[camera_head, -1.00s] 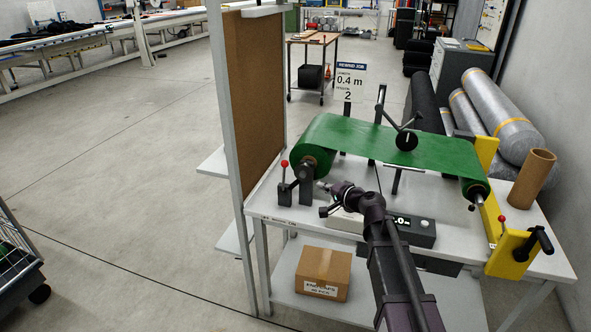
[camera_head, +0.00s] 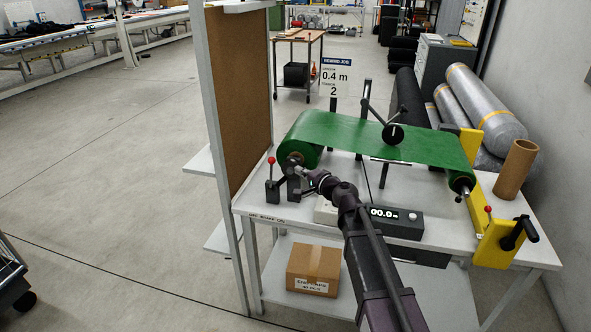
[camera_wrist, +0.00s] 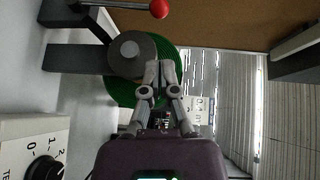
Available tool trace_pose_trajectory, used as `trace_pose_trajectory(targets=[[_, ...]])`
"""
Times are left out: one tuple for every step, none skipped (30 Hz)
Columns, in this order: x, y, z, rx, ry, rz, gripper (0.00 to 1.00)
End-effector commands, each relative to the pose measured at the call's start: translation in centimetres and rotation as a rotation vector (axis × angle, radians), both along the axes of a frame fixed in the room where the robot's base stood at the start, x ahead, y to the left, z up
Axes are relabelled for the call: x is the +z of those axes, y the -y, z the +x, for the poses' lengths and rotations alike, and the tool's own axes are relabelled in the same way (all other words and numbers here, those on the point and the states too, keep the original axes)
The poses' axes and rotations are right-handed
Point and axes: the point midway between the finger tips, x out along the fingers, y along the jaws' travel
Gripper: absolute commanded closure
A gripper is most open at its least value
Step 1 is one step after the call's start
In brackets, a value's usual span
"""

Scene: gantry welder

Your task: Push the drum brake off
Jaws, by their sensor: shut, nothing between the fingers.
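The drum brake is a dark lever with a red knob (camera_head: 271,160), standing near upright on a small block at the table's left end. Its red knob (camera_wrist: 159,8) and rod show at the top of the wrist view. The green roll (camera_head: 308,135) sits just right of it on a dark support. My gripper (camera_head: 300,172) is shut and empty, to the right of the lever and close to the roll's near end. In the wrist view my gripper's fingertips (camera_wrist: 160,68) lie beside the grey core end (camera_wrist: 130,54); I cannot tell whether they touch. The knob is apart from them.
A brown board (camera_head: 241,95) in a grey frame stands left of the brake. A display box (camera_head: 395,219) sits under my arm. Green sheet (camera_head: 385,138) spans to a yellow crank stand (camera_head: 497,240) at right. Small lettering marks the table edge below the lever.

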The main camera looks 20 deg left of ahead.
Motion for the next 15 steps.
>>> trace_pose_trajectory(targets=[[-0.1, -0.4, 0.3, 0.001, 0.0, 0.0, 1.0], [-0.1, -0.6, 0.5, 0.001, 0.0, 0.0, 1.0], [-0.1, -1.0, 0.7, 0.001, 0.0, 0.0, 1.0], [-0.2, -1.2, 0.9, 0.001, 0.0, 0.0, 1.0], [-0.2, -1.5, 1.2, 0.0, 0.0, 0.0, 1.0], [-0.3, -1.9, 1.5, 0.0, 0.0, 0.0, 1.0], [-0.3, -2.2, 1.7, 0.0, 0.0, 0.0, 1.0], [-0.3, -2.6, 1.9, 0.001, 0.0, 0.0, 1.0], [-0.4, -3.1, 2.2, 0.001, 0.0, 0.0, 1.0], [-0.4, -3.4, 2.5, 0.001, 0.0, 0.0, 1.0], [-0.5, -3.8, 2.7, 0.002, 0.0, 0.0, 1.0], [-0.5, -4.3, 3.0, 0.001, 0.0, 0.0, 1.0], [-0.6, -4.6, 3.3, 0.001, 0.001, -0.001, 1.0], [-0.6, -4.9, 3.5, 0.001, 0.001, -0.001, 1.0], [-0.6, -5.4, 3.8, 0.0, 0.001, -0.001, 1.0]])
